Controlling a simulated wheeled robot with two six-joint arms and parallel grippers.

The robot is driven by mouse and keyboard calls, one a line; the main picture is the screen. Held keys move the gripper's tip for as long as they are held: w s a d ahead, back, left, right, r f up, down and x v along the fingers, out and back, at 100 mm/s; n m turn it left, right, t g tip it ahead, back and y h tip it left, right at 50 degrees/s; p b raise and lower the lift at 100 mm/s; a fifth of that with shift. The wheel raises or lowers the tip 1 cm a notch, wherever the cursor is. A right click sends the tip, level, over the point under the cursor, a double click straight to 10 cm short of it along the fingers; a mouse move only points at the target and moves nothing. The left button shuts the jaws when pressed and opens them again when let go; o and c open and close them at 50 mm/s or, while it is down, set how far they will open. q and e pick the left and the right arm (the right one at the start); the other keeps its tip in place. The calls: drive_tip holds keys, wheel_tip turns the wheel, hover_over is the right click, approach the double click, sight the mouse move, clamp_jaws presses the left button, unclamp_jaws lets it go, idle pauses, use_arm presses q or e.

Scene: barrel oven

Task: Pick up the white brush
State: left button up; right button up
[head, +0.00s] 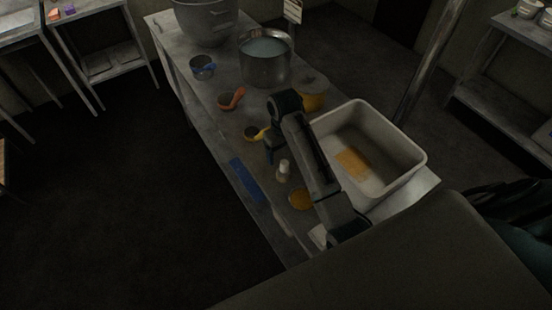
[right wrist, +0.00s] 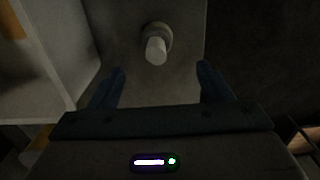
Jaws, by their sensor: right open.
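The white brush (head: 283,170) stands upright on the metal table (head: 222,122), near its front part, left of the large white tub. In the right wrist view the brush (right wrist: 156,48) shows as a pale round handle end above a wider round base. My left gripper is not in view.
The white tub (head: 405,150) with an orange-yellow patch stands close on the right. A blue flat item (head: 245,180) and an amber round item (head: 301,199) lie nearby. Scoops (head: 231,99) and a pot (head: 265,58) of liquid are farther back.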

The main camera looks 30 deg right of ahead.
sight(284, 169)
drive_tip(key=shift+w+r, duration=0.15)
drive_tip(key=shift+w, duration=0.1)
drive_tip(key=shift+s, duration=0.1)
drive_tip(key=f, duration=0.2)
drive_tip(key=f+p, duration=0.1)
drive_tip(key=f, duration=0.1)
drive_tip(key=shift+s+f, duration=0.2)
drive_tip(key=shift+f, duration=0.05)
drive_tip(key=shift+w+f+p, duration=0.1)
drive_tip(key=shift+f+p, duration=0.15)
drive_tip(key=shift+p, duration=0.1)
drive_tip(key=f, duration=0.1)
drive_tip(key=p, duration=0.1)
drive_tip(key=f+p, duration=0.1)
drive_tip(key=shift+s+d+f, duration=0.25)
drive_tip(key=shift+d+f, duration=0.05)
drive_tip(key=shift+f, duration=0.05)
wheel_tip(284, 169, down, 2)
drive_tip(key=shift+f, duration=0.3)
drive_tip(key=c, duration=1.2)
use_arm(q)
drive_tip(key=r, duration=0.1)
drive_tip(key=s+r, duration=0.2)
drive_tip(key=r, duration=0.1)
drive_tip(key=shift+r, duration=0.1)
use_arm(e)
drive_tip(key=shift+o, duration=0.2)
